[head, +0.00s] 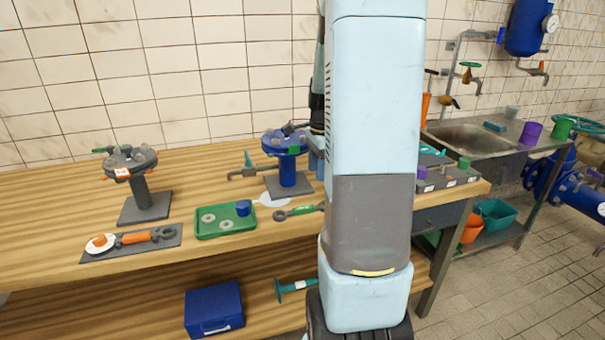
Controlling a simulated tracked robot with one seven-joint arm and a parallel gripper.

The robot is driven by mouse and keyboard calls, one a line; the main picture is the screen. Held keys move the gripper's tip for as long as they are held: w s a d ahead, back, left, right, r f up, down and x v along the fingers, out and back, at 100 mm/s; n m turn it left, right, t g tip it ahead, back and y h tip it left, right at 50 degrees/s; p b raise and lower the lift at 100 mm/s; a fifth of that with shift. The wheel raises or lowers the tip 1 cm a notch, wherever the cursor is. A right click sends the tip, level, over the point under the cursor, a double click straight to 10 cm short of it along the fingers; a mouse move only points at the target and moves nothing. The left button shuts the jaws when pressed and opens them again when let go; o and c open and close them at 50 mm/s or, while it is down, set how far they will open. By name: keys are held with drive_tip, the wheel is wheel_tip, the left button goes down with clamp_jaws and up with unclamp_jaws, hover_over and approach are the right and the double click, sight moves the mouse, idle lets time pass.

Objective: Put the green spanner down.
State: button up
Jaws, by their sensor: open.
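The green spanner (302,211) lies on the wooden bench, right of the green tray. It has a green middle and a dark grey ring end at its left. Its right end is cut off from view by my arm. My gripper (317,125) shows only in part as a dark shape at the left edge of my pale blue arm, above the bench and beside the blue flange stand. It is open and apart from the spanner. Most of its fingers are hidden behind my arm.
The green tray (204,234) holds washers and a blue piece. The blue flange stand (289,183) is behind the spanner. A grey flange stand (143,208) and an orange spanner (137,238) on a dark mat are at left. A sink (470,138) is at right.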

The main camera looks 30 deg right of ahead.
drive_tip(key=s+a+r+n+t+h, duration=0.15)
drive_tip(key=s+a+r+n, duration=0.45)
drive_tip(key=a+r+n, duration=0.6)
drive_tip(key=s+a+r+n+t, duration=0.3)
drive_tip(key=s+a+n, duration=0.5)
drive_tip(key=s+a, duration=0.2)
drive_tip(key=shift+s+a+r+n+t+y, duration=0.3)
drive_tip(key=shift+s+a+r+t+y, duration=0.1)
drive_tip(key=shift+s, duration=0.25)
drive_tip(key=shift+s+d, duration=0.1)
drive_tip(key=shift+s, duration=0.05)
